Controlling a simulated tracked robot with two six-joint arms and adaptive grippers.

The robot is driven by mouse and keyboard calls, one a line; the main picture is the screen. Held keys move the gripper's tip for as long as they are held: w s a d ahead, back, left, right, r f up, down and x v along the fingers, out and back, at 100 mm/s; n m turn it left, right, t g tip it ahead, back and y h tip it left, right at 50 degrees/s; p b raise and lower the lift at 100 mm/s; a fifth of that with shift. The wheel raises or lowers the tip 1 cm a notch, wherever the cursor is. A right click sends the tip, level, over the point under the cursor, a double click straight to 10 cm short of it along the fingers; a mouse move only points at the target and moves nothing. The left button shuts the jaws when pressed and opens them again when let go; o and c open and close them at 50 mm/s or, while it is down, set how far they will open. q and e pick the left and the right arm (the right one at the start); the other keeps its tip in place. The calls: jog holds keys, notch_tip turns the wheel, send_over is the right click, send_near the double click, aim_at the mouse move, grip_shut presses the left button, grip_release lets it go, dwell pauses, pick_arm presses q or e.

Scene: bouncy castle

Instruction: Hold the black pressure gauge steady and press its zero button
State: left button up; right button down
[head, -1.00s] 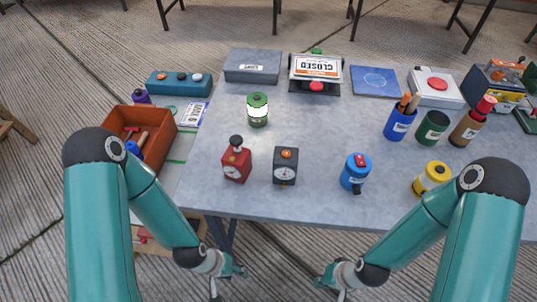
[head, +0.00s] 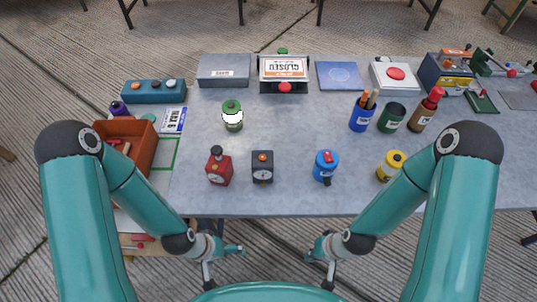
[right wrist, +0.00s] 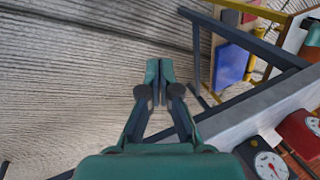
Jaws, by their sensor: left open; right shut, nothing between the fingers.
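The black pressure gauge (head: 262,168) stands upright on the grey table near its front edge, with an orange button (head: 262,156) on top and a dial facing me. In the right wrist view part of a dark gauge (right wrist: 269,164) shows at the bottom right, cut off by the frame. My left gripper (head: 226,262) is open and empty, off the table's front edge, in front of and below the gauge. My right gripper (head: 319,268) is shut and empty, also off the front edge, right of the gauge. Its closed fingers (right wrist: 159,75) show over the floor in the right wrist view.
A red gauge (head: 219,168) with a dark knob stands just left of the black one. A blue canister (head: 326,166) stands to the right, a green canister (head: 232,117) behind left. The table's front edge (head: 290,214) lies between my grippers and the gauges. Clear tabletop lies behind the black gauge.

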pick_arm(q)
notch_tip(320, 180, up, 4)
jog(key=shift+f+p, duration=0.25)
jog(key=shift+p, duration=0.6)
pick_arm(e)
notch_tip(320, 180, up, 4)
jog(key=shift+f, duration=0.25)
